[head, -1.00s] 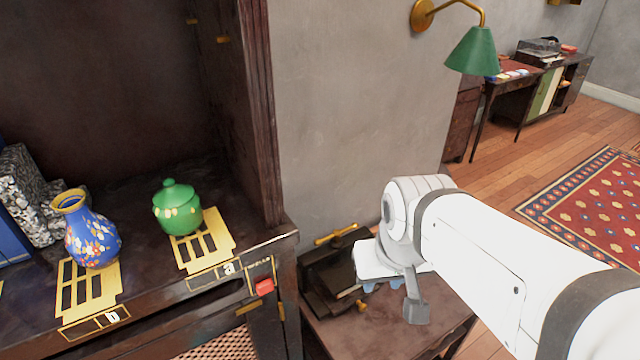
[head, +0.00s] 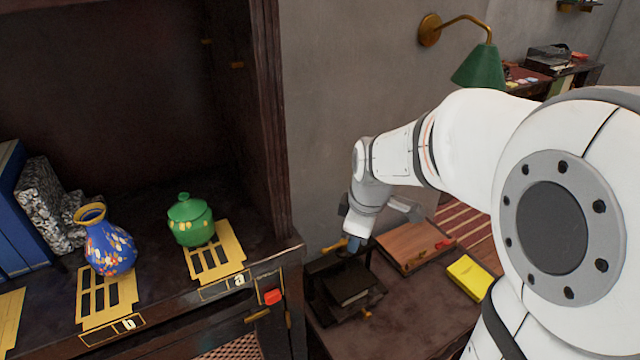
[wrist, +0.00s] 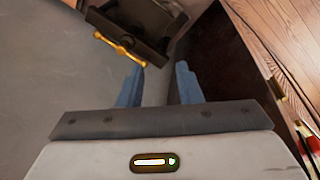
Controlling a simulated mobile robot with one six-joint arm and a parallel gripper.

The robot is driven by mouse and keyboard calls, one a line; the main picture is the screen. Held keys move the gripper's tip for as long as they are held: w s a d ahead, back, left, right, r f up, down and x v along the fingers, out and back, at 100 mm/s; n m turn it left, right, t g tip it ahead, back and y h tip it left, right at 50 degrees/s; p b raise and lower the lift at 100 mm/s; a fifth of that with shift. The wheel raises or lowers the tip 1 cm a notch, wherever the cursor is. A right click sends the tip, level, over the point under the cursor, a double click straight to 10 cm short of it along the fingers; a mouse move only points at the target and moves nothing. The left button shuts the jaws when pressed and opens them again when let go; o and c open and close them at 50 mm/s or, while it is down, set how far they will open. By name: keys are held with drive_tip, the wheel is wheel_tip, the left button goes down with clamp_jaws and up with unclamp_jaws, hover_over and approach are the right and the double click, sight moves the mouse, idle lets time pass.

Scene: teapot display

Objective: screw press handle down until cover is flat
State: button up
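The dark press (head: 322,291) stands on the small table right of the cabinet, with a dark brown book (head: 350,284) in it. Its brass handle bar (head: 334,246) shows at the back of the press, beside my gripper (head: 355,243). In the wrist view the brass handle (wrist: 122,47) lies in front of the dark press frame (wrist: 150,18), up and left of my gripper (wrist: 159,84). The two blue fingers are apart with nothing between them. They do not appear to touch the handle. I cannot tell whether the cover is flat.
A brown wooden case (head: 415,243) and a yellow book (head: 470,278) lie on the table right of the press. The cabinet on the left holds a green lidded pot (head: 190,222) and a blue vase (head: 108,245). A green wall lamp (head: 478,66) hangs above.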

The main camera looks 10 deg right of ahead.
sight(337, 245)
drive_tip(key=shift+w+a+f+n+g+p, duration=0.15)
drive_tip(key=shift+w+f+n+p, duration=0.4)
drive_tip(key=shift+w+f+n, duration=1.4)
drive_tip(key=shift+w+a+f+n+g+p, duration=0.1)
drive_tip(key=shift+w+a+f+n+p, duration=0.35)
drive_tip(key=shift+w+f+n, duration=1.5)
drive_tip(key=shift+w+a+f+n+g+p, duration=0.1)
drive_tip(key=shift+w+f+n+p, duration=0.8)
drive_tip(key=shift+w+f, duration=1.75)
drive_tip(key=shift+s+f, duration=0.55)
drive_tip(key=shift+c, duration=0.2)
clamp_jaws()
